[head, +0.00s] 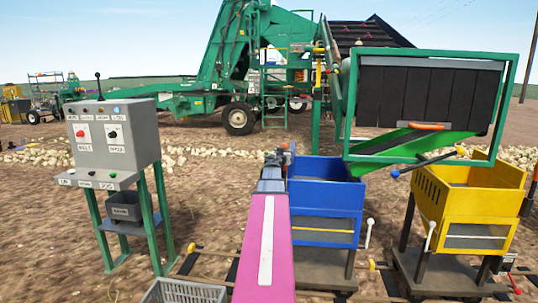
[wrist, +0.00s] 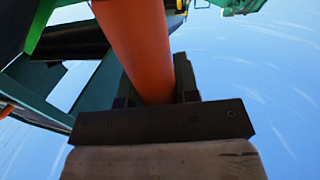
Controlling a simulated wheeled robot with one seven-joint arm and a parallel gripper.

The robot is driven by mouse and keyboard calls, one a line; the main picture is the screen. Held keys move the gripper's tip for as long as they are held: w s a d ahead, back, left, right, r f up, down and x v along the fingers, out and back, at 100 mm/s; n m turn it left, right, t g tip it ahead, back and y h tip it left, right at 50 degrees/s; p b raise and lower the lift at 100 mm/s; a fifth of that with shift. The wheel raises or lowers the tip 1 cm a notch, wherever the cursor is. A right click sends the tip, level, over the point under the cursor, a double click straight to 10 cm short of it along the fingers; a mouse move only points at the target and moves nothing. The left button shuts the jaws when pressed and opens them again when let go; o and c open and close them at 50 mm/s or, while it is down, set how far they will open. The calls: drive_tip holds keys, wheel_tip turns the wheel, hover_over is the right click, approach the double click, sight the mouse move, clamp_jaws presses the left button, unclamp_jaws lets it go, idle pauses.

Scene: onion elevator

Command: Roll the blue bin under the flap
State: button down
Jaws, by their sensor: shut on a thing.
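The blue bin (head: 325,193) stands upright on a low wheeled cart, right of my arm. A green frame (head: 515,75) with a dark slatted panel (head: 425,95) hangs above and to the right of it. A sloping green flap (head: 405,143) under the panel comes down toward the bin's right rim. My gripper (head: 286,152) is at the bin's back left in the head view, mostly hidden by my arm. In the wrist view my gripper (wrist: 155,92) is shut on a thick orange-red bar (wrist: 135,45). I cannot tell what the bar belongs to.
A yellow bin (head: 470,195) stands on a cart just to the right. A grey control panel (head: 112,135) on green legs stands at the left. A grey crate (head: 183,291) sits at the front. Rails cross the ground, and a large green machine (head: 240,60) stands behind.

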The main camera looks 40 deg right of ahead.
drive_tip(key=shift+s+d, duration=1.5)
drive_tip(key=c, duration=0.8)
unclamp_jaws()
drive_tip(key=shift+s+d, duration=0.1)
drive_tip(key=shift+d, duration=0.05)
drive_tip(key=shift+c, duration=0.2)
drive_tip(key=v, duration=1.1)
